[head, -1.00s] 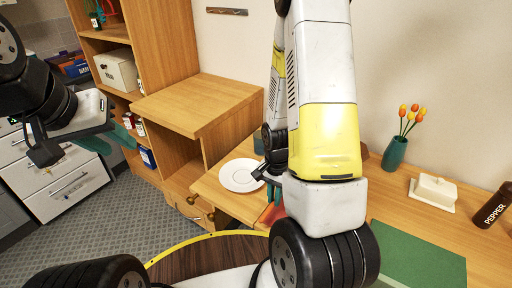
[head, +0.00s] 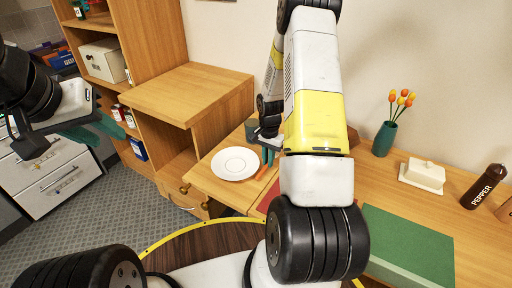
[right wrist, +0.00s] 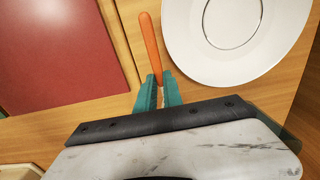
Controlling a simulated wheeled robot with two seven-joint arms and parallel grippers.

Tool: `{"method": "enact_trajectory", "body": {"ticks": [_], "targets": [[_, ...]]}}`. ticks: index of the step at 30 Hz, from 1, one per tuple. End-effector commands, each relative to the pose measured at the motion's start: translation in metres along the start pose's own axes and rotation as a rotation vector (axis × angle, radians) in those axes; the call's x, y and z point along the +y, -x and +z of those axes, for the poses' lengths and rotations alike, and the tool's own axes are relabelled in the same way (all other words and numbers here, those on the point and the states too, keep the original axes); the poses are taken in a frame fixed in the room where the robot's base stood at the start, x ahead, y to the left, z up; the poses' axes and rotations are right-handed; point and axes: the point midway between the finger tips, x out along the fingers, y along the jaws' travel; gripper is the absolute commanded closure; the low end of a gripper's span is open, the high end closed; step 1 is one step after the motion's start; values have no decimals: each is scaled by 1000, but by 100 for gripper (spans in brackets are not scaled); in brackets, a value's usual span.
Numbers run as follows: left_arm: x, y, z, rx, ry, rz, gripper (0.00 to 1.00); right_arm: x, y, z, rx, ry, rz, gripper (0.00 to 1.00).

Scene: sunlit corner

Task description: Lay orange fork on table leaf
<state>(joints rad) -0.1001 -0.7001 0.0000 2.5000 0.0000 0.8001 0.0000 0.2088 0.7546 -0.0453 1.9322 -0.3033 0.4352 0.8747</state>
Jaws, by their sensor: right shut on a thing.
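The orange fork (right wrist: 150,45) is between the teal fingertips of my right gripper (right wrist: 158,92), which is shut on it. Its orange handle points away from the gripper; its other end is hidden by the fingers and palm. In the head view the right gripper (head: 267,156) reaches down over the table leaf (head: 212,187), and a bit of orange shows beside its fingers. The fork is over the wood between the white plate and the red mat. I cannot tell whether it touches the surface. My left gripper (head: 97,131) is apart at the left, empty, its fingers seemingly spread.
A white plate (head: 235,163) lies on the leaf, close beside the fork. The red mat (right wrist: 55,50) lies across the seam. A green mat (head: 405,240), butter dish (head: 424,174), pepper bottle (head: 484,187) and tulip vase (head: 385,139) stand further right. A wooden cabinet (head: 190,95) stands behind.

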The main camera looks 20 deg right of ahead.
Motion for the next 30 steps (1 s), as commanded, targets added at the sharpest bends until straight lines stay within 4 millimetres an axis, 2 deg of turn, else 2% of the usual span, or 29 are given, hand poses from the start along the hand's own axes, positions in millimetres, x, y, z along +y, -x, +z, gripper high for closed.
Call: {"method": "enact_trajectory", "body": {"ticks": [3, 13, 14, 15, 25, 30], "targets": [[0, 0, 0, 0, 0, 0, 64, 0, -15, 0, -1, 0, 1, 100], [0, 0, 0, 0, 0, 0, 64, 0, -17, 0, 0, 0, 0, 100], [0, 0, 0, 0, 0, 0, 64, 0, -18, 0, 1, 0, 0, 87], [0, 0, 0, 0, 0, 0, 64, 0, -17, 0, 1, 0, 0, 80], [0, 0, 0, 0, 0, 0, 64, 0, -16, 0, 1, -1, -1, 80], [0, 0, 0, 0, 0, 0, 64, 0, 1, -1, 4, -1, -2, 80]]}}
